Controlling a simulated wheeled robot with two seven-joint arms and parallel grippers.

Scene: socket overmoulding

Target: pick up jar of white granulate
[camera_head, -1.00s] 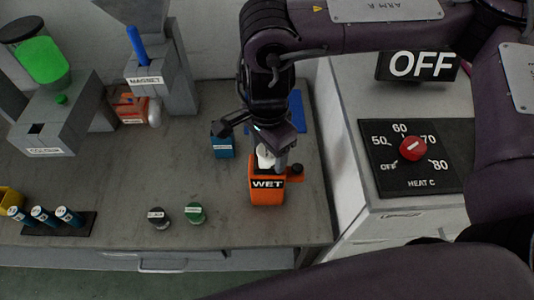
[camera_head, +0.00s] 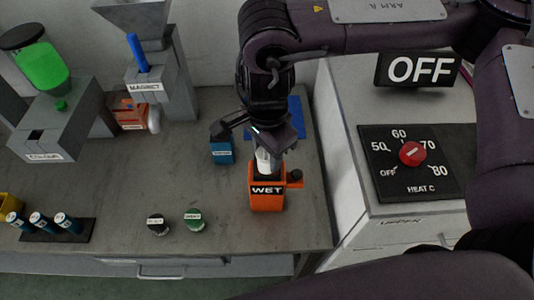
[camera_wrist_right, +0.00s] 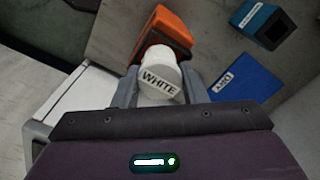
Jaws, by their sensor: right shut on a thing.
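The jar of white granulate (camera_wrist_right: 160,84) has a white lid labelled WHITE in the right wrist view. It also shows in the head view (camera_head: 265,161) as a small white shape. My right gripper (camera_wrist_right: 165,92) is shut on the jar, with one finger at each side. The jar is at the top of the orange box labelled WET (camera_head: 267,197). I cannot tell whether its base is still inside the box. My left gripper is not in view.
A blue box (camera_head: 221,151) stands left of the gripper, and a blue mat labelled DRY (camera_wrist_right: 243,83) lies behind. Two small jars (camera_head: 195,219) stand near the front edge. A heat panel (camera_head: 412,160) and OFF sign are at the right. The table's middle is clear.

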